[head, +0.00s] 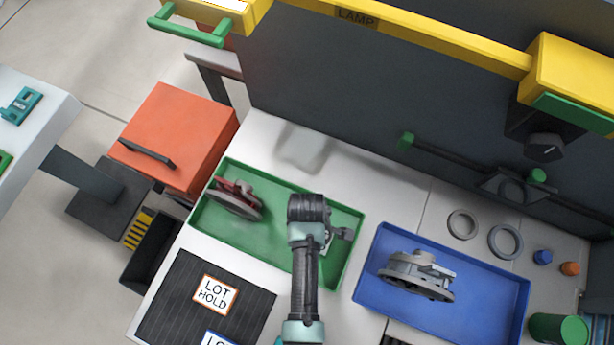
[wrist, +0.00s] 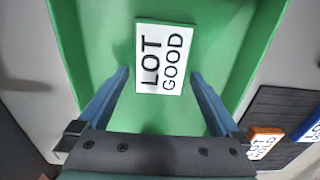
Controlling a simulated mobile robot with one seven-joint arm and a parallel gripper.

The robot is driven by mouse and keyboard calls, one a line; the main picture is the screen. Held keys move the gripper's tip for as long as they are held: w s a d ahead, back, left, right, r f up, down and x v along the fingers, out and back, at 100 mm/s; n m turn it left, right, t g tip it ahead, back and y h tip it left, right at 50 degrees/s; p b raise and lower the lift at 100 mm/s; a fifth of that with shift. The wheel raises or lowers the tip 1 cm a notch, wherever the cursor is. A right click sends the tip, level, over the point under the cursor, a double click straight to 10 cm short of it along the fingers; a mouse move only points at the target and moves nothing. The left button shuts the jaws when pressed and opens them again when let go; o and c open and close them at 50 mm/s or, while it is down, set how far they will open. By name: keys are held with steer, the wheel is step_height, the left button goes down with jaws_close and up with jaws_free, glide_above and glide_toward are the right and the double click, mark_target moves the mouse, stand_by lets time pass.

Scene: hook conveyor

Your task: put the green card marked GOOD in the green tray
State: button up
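The card marked LOT GOOD (wrist: 163,58), white-faced with a thin dark green edge, shows in the wrist view inside the green tray (wrist: 72,45). It appears to lie on the tray floor. My gripper (wrist: 160,76) is open above the tray, one blue finger at each side of the card, with a small gap visible on both sides. In the head view the green tray (head: 285,200) stands on the bench at the centre.
A red-and-grey part (head: 238,200) lies in the tray's left end. A dark mat (head: 180,305) in front holds the LOT HOLD card (head: 215,294) and a blue-edged card (head: 220,339). A blue tray (head: 500,290) with a grey part (head: 415,275) stands to the right.

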steer(key=shift+r, duration=0.1)
step_height(320, 180, up, 12)
stand_by(0.5)
stand_by(0.5)
